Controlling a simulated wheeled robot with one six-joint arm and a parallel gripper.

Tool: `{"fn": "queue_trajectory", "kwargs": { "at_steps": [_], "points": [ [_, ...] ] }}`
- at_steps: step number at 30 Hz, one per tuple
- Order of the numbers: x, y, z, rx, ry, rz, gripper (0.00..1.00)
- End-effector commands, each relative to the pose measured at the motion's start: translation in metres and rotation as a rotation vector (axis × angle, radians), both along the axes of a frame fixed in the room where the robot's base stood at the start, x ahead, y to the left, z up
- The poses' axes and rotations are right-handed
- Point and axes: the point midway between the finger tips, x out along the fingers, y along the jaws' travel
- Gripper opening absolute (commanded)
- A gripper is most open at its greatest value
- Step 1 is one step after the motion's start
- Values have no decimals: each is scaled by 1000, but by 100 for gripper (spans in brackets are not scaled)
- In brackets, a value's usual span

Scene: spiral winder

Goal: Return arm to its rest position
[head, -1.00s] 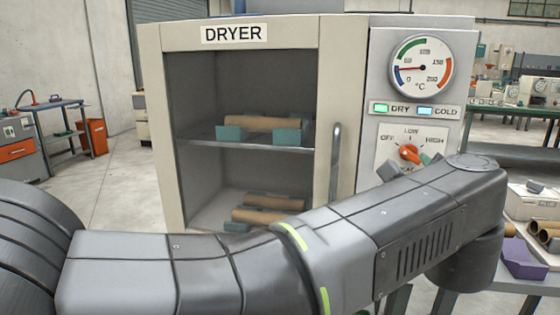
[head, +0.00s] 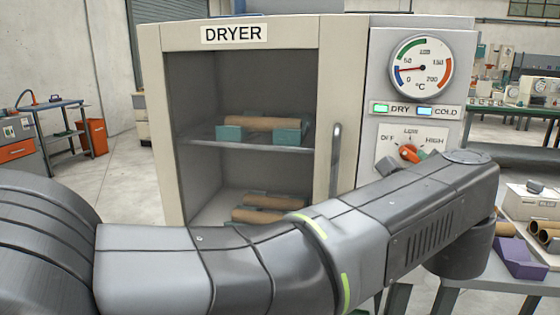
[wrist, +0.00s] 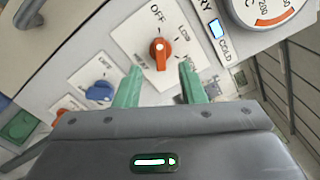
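My arm (head: 270,265) stretches across the lower half of the head view, in front of the dryer (head: 146,130). My gripper (wrist: 160,88) shows in the wrist view with its two green fingers spread apart and nothing between them. Its fingers point toward the orange knob (wrist: 160,50) on the dryer's panel and seem to stand short of it. In the head view the same orange knob (head: 409,153) shows above my forearm, while the green fingers are hidden behind the arm.
Brown tubes (head: 262,123) lie on teal supports on the dryer's shelves. A temperature dial (head: 423,67) and DRY and COLD lamps sit above the knob. A blue knob (wrist: 100,91) shows in the wrist view. A table (head: 512,282) at right carries a purple holder (head: 518,257) and tubes.

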Motion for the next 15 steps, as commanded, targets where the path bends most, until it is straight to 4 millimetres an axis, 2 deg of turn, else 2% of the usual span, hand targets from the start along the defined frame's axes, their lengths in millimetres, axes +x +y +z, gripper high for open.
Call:
{"fn": "queue_trajectory", "kwargs": {
  "at_steps": [14,15],
  "points": [
    [79,-18,-1,3,1,3,36],
    [80,-19,4,21,-3,1,36]
  ]
}}
